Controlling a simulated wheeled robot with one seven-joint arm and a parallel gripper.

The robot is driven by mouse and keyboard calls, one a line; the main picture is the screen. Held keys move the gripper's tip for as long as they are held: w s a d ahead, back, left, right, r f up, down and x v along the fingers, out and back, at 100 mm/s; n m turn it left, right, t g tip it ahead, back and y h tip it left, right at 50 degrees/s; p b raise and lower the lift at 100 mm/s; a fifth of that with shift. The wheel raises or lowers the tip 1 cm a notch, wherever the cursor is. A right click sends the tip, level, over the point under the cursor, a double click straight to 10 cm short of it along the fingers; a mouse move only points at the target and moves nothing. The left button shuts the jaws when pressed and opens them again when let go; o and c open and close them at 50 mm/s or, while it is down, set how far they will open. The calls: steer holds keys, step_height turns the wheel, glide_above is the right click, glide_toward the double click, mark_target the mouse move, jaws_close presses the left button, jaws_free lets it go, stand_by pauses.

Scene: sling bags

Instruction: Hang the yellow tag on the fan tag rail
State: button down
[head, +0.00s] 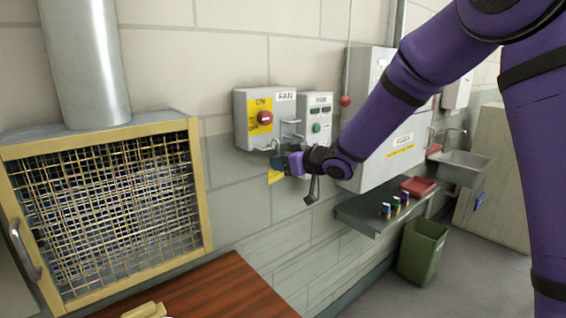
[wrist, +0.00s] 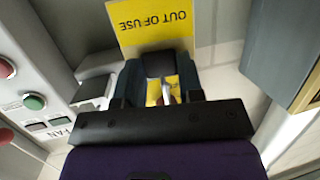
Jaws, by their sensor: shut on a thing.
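The yellow tag (head: 275,177) hangs just below my gripper (head: 281,162) in the head view, partly hidden by it. In the wrist view the tag (wrist: 153,22) reads "OUT OF USE" upside down, and my gripper (wrist: 160,66) is shut on its upper part between dark fingers. The grey fan box (head: 243,120) is on the wall, with a red knob and a FAN label. A thin wire rail (head: 268,147) sticks out at its lower edge, just above and left of my gripper. I cannot tell whether tag and rail touch.
A second box (head: 316,112) with a green button adjoins on the right. A larger white cabinet (head: 372,160) is beyond it. A grey shelf (head: 362,217) holds small coloured items and a red tray (head: 419,187). A mesh-fronted hood (head: 100,215) stands left, and a brown tabletop (head: 215,292) in front.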

steer(key=shift+w+a, duration=0.1)
steer(key=shift+w, duration=0.05)
stand_by(0.6)
steer(key=shift+w+a, duration=0.45)
steer(key=shift+w, duration=0.2)
steer(key=shift+w+a, duration=0.45)
steer(key=shift+w, duration=0.2)
steer(key=shift+f, duration=0.15)
steer(key=shift+f, duration=1.05)
steer(key=shift+c, duration=1.3)
jaws_free()
steer(key=shift+d, duration=0.1)
